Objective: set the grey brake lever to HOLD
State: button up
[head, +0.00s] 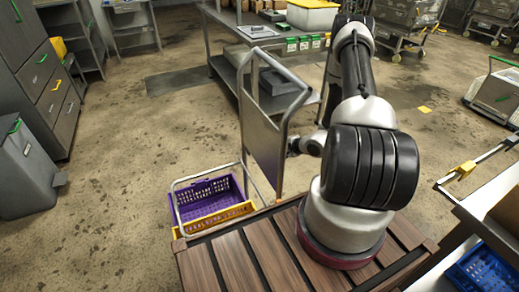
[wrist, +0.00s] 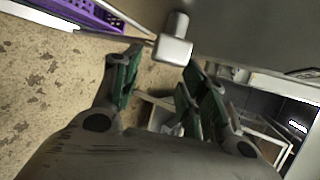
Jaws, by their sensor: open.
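A grey lever-like part with a blocky light-grey end (wrist: 173,48) shows in the wrist view, against a grey panel. I take it for the brake lever; no HOLD mark is readable. My gripper (wrist: 160,64) is open, its green-padded fingers apart. The block lies just beyond the fingertips, roughly between them in the picture; I cannot tell whether they touch it. In the head view my gripper (head: 293,147) is at the right side of a cart's upright grey panel (head: 267,130). The lever cannot be made out there.
A purple crate (head: 212,197) sits low beside the panel, above a yellow one (head: 222,219). A grey worktable (head: 225,72) stands behind. Grey cabinets (head: 62,98) and a grey bin (head: 22,172) are at left. Open floor (head: 130,165) lies between.

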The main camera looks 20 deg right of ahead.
jog(key=x, duration=0.6)
jog(key=shift+f, duration=0.15)
grip_shut()
